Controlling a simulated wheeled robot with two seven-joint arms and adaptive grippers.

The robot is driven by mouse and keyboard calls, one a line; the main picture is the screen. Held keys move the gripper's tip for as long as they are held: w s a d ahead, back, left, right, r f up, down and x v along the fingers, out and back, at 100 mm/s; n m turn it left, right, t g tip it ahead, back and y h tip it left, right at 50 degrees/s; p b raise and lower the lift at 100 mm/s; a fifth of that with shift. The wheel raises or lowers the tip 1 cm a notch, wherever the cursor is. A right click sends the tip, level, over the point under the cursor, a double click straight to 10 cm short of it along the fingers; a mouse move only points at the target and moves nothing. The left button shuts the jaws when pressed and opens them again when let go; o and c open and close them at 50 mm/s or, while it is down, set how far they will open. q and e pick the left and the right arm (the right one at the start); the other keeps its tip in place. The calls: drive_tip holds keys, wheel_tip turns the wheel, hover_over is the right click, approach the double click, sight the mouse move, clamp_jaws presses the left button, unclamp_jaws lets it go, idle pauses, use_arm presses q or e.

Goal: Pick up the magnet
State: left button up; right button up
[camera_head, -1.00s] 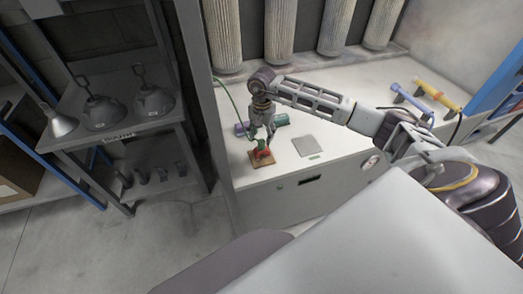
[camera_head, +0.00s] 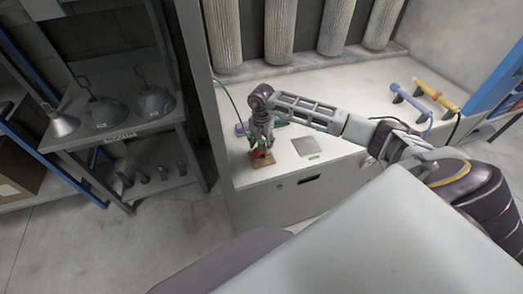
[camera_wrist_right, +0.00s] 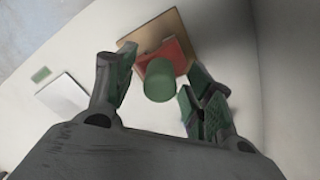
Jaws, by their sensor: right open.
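The magnet, a red block (camera_wrist_right: 176,50) with a green cylindrical top (camera_wrist_right: 159,88), sits on a brown board (camera_wrist_right: 147,33) on the white worktop. In the head view the magnet (camera_head: 261,154) is partly covered by my right gripper (camera_head: 262,145), which points down just above it. In the right wrist view my right gripper (camera_wrist_right: 160,74) is open. Its fingers stand on either side of the green cylinder, with gaps between, and hold nothing. My left gripper is not in view.
A grey square plate (camera_head: 304,146) and a small green piece (camera_head: 314,156) lie to the right of the board. A purple item (camera_head: 241,129) lies behind. Blue (camera_head: 408,99) and yellow (camera_head: 437,94) tools rest farther right. A dark shelf (camera_head: 110,140) with metal hoods stands at left.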

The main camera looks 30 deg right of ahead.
clamp_jaws()
idle(0.3)
drive_tip(key=shift+r, duration=0.1)
drive_tip(key=shift+r+b, duration=0.85)
drive_tip(key=shift+r, duration=4.1)
